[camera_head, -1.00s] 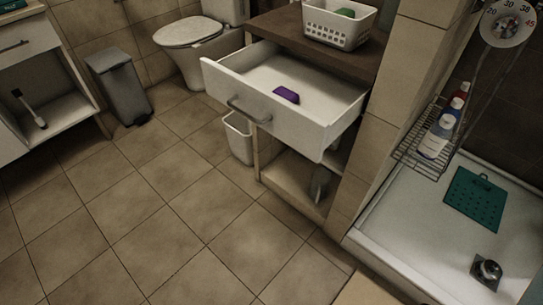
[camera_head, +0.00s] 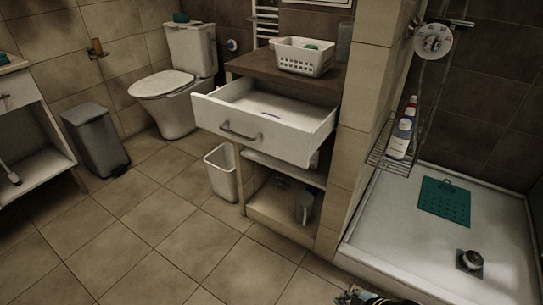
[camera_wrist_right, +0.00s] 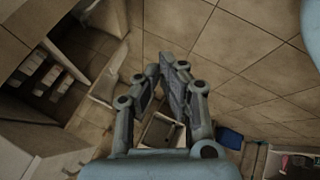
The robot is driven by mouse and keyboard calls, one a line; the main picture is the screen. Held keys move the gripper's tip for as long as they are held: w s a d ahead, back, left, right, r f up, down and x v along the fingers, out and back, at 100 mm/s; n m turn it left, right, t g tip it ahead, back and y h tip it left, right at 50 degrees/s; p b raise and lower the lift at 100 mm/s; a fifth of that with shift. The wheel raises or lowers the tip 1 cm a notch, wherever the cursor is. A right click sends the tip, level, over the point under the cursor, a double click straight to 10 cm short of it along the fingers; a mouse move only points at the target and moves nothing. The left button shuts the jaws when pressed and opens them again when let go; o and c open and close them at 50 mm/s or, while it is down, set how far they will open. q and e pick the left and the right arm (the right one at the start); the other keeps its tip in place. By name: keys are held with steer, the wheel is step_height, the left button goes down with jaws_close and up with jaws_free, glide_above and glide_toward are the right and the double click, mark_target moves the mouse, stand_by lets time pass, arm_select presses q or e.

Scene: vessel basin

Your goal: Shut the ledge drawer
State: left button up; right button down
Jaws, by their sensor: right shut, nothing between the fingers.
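The ledge drawer (camera_head: 264,132) is white with a grey bar handle (camera_head: 238,135). It stands pulled out from under the brown ledge top (camera_head: 262,68), its inside showing from above. A small purple thing (camera_head: 271,115) in it is mostly hidden by the drawer front. My right gripper (camera_head: 375,298) just shows at the bottom edge of the head view, low and well apart from the drawer. In the right wrist view its fingers (camera_wrist_right: 172,66) are together and empty, over floor tiles. My left gripper is not in view.
A white basket (camera_head: 303,62) stands on the ledge. A white bin (camera_head: 222,172) stands beside the cabinet, near the toilet (camera_head: 163,86). A grey pedal bin (camera_head: 95,140) is further left. The shower tray (camera_head: 375,222) edges the right side. The tiled floor in front is clear.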

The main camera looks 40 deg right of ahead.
mark_target(271, 147)
steer(key=w+d+r+n+t+y+b, duration=0.15)
steer(key=w+r+n+t+b, duration=0.4)
steer(key=w+r, duration=0.85)
steer(key=w+a+r+n+t+y+b, duration=0.3)
steer(key=w+r+n+t+b, duration=0.3)
steer(key=w+r, duration=0.45)
arm_select(q)
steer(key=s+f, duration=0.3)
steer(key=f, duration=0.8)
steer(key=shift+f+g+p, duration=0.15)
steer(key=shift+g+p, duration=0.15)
steer(key=shift+p, duration=0.05)
arm_select(e)
steer(key=shift+n+g+h, duration=0.25)
steer(key=shift+g+h, duration=0.1)
steer(key=shift+g, duration=0.2)
steer(key=shift+w+d+r, duration=0.2)
steer(key=shift+w+d, duration=0.2)
steer(key=shift+w, duration=1.2)
steer(key=shift+w+d+r, duration=0.25)
steer(key=shift+w+d, duration=0.2)
steer(key=shift+w, duration=1.15)
steer(key=shift+w+d+r, duration=0.2)
steer(key=shift+w+d, duration=0.2)
steer(key=shift+w, duration=1.2)
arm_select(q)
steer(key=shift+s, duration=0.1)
